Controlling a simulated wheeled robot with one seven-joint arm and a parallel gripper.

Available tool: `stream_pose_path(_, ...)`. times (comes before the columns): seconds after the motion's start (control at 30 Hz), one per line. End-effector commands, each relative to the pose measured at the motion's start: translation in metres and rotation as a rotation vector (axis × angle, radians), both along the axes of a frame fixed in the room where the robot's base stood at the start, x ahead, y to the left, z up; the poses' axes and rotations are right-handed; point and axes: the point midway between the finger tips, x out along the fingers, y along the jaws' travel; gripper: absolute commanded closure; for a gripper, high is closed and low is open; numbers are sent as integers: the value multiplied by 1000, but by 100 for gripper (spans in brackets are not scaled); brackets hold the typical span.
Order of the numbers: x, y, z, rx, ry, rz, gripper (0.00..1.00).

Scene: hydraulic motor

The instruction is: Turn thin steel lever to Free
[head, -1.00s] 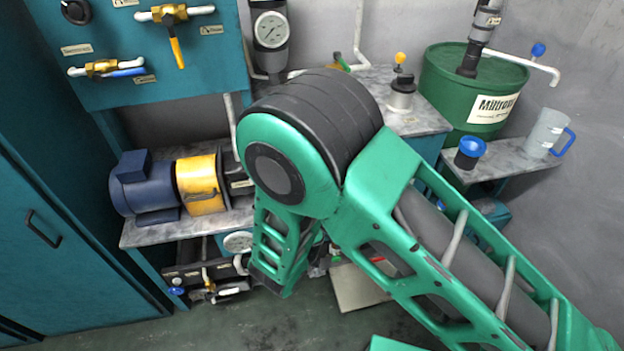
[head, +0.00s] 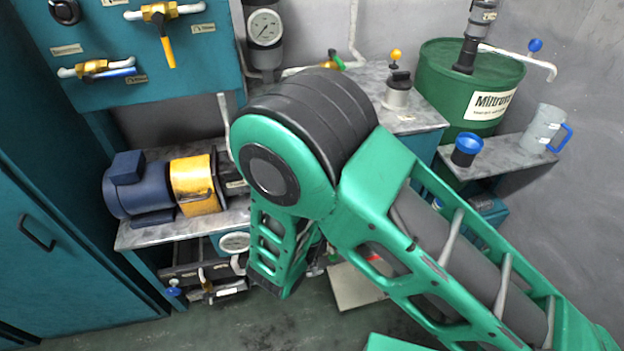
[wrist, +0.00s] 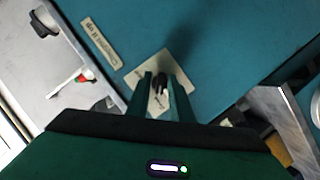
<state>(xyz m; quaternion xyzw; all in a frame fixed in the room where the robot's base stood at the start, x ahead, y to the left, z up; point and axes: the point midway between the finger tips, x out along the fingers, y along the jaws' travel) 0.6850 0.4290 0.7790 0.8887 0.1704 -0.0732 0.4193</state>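In the wrist view my gripper (wrist: 162,82) shows two dark green fingers with a gap between them. A small dark lever-like part (wrist: 161,84) stands in or beyond that gap, over a pale square plate (wrist: 148,99) with small markings on a teal panel (wrist: 220,45). I cannot tell whether the fingers touch it, whether it is the thin steel lever, or which marking it points to. In the head view my green arm hides the gripper and this plate.
A pale label strip (wrist: 100,43) lies beside the plate. In the head view a blue and yellow motor (head: 140,188) sits on the bench (head: 150,234) left of my arm. A green drum (head: 462,85) stands at the back right. A teal cabinet (head: 60,270) is at left.

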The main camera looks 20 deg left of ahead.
Motion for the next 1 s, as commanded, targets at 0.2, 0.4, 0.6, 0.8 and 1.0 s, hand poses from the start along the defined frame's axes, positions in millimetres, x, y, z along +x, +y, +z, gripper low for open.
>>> stream_pose_path(0.2,0,7,8,17,-12,9,71)
stream_pose_path(0.4,-10,6,13,18,-16,11,71)
stream_pose_path(0.6,-46,-3,21,11,-15,13,71)
stream_pose_path(0.8,-81,-15,30,6,-12,10,71)
stream_pose_path(1.0,-102,-24,35,3,-11,7,71)
